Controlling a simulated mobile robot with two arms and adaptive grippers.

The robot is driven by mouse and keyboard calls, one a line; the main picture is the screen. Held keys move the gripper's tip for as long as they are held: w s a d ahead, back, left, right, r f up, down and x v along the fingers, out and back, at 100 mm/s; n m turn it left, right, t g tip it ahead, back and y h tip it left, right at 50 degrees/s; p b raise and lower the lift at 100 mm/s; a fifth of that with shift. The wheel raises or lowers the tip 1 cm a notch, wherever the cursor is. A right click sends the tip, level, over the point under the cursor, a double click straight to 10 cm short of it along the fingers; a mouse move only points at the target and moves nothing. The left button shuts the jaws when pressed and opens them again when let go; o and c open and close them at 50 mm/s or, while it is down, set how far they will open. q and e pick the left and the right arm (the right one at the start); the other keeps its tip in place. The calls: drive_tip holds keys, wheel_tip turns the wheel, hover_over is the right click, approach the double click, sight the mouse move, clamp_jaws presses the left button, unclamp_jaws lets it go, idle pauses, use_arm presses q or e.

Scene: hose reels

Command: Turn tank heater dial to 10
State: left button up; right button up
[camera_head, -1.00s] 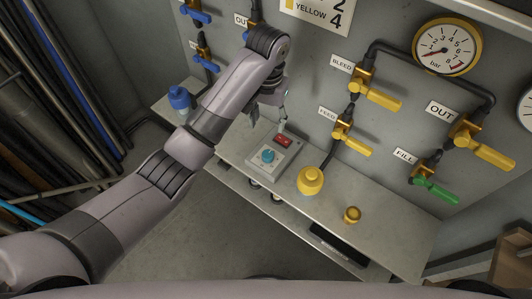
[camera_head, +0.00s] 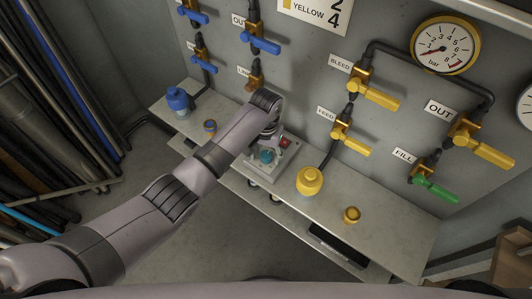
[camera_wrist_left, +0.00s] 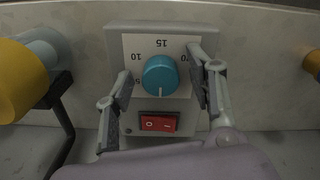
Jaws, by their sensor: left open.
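The tank heater is a grey box (camera_head: 283,158) on the bench, with a blue dial (camera_head: 266,156) and a red switch (camera_head: 285,142). In the left wrist view the blue dial (camera_wrist_left: 161,74) has its white pointer line aimed down toward the red rocker switch (camera_wrist_left: 158,123). The scale (camera_wrist_left: 146,46) reads 15 above the dial and 10 at its left; the right number is partly covered by a finger. My left gripper (camera_wrist_left: 162,84) is open, with one finger on each side of the dial; contact is not clear. My right gripper is not in view.
A yellow-capped bottle (camera_head: 310,181) stands right of the heater, and a small brass-coloured knob (camera_head: 351,215) lies farther right. A blue bottle (camera_head: 178,100) stands at the bench's left end. Valves, including the yellow feed handle (camera_head: 352,143), line the wall behind.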

use_arm(q)
drive_tip(key=shift+c, duration=0.2)
drive_tip(key=c, duration=1.1)
